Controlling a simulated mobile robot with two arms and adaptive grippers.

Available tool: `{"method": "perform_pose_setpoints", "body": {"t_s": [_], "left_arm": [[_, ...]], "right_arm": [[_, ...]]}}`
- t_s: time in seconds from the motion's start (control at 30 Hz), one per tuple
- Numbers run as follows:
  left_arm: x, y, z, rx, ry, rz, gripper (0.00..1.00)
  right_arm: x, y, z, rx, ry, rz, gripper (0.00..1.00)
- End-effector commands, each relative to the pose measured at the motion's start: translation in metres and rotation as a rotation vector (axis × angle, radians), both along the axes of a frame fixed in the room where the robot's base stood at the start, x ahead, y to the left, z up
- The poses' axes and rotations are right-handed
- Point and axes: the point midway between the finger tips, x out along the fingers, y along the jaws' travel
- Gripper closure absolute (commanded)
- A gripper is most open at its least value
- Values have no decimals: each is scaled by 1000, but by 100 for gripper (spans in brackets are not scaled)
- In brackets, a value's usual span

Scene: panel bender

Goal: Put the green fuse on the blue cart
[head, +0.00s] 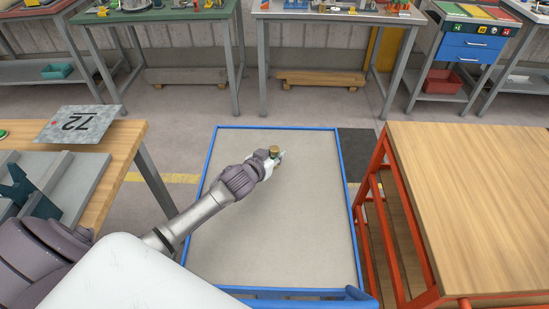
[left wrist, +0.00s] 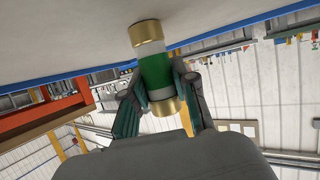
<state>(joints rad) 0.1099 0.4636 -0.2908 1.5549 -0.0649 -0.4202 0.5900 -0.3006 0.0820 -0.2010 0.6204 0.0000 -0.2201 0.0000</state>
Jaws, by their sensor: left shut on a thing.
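The green fuse (left wrist: 155,70) has a green middle and brass end caps, and it fills the centre of the left wrist view. My left gripper (left wrist: 160,88) is shut on it, with a finger on each side. In the head view, my left gripper (head: 272,160) is over the blue cart (head: 318,220), toward its far half. A brass cap of the fuse (head: 274,150) shows at the fingertips there. The cart has a blue rim and a bare grey top. The left wrist view shows the fuse close to the cart's surface; I cannot tell whether it touches. My right gripper is out of view.
A wooden table with a red frame (head: 480,190) stands close on the right of the cart. A wooden bench (head: 125,150) with a plate marked 72 (head: 75,123) stands on the left. Workbenches line the back wall. The cart's top is otherwise clear.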

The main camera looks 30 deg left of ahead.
Motion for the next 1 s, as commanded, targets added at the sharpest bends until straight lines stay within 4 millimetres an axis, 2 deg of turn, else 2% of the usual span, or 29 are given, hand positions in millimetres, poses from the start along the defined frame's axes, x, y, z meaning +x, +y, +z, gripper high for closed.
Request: {"method": "perform_pose_setpoints", "body": {"t_s": [0.23, 0.27, 0.4, 0.77, 0.87, 1.0], "left_arm": [[0, 0, -3, -1, 1, 0, 100], [0, 0, -3, -1, 1, 1, 71], [0, 0, -2, 0, 1, 1, 47], [0, 0, 3, 1, 0, 0, 47], [-10, 0, 4, 0, 1, 0, 47], [-33, 1, 13, 0, 2, -1, 47]], "right_arm": [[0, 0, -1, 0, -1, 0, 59], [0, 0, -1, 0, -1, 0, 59], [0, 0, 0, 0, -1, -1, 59], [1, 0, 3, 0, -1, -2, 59], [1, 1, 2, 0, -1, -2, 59], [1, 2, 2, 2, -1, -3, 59]]}}
